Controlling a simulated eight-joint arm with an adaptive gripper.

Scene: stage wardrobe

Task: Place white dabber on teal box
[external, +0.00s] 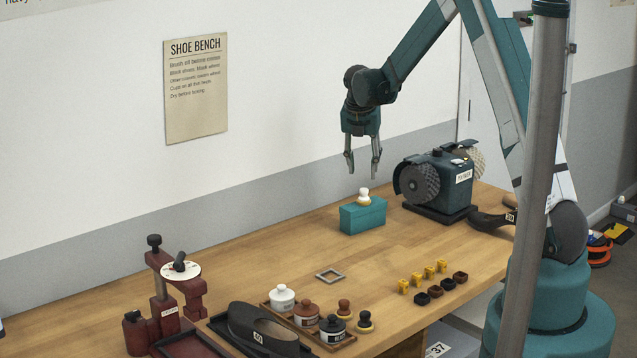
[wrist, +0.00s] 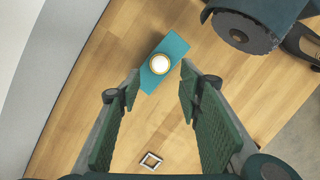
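The white dabber (external: 363,197) stands upright on top of the teal box (external: 362,218). In the wrist view the white dabber (wrist: 159,63) shows from above, with a tan rim around it, near the middle of the teal box (wrist: 175,45). My gripper (external: 363,172) hangs above the box, pointing down, with its fingers apart and nothing between them. In the wrist view its fingers (wrist: 158,90) are wide apart too. The gripper does not touch the dabber.
A polisher with brush wheels (external: 440,182) stands right of the box. A grey square frame (external: 330,275) lies in front. A tray holds jars (external: 306,312) and dabbers near a dark shoe (external: 262,330). Small yellow and dark pieces (external: 430,270) sit to the right. A red stand (external: 165,290) is at left.

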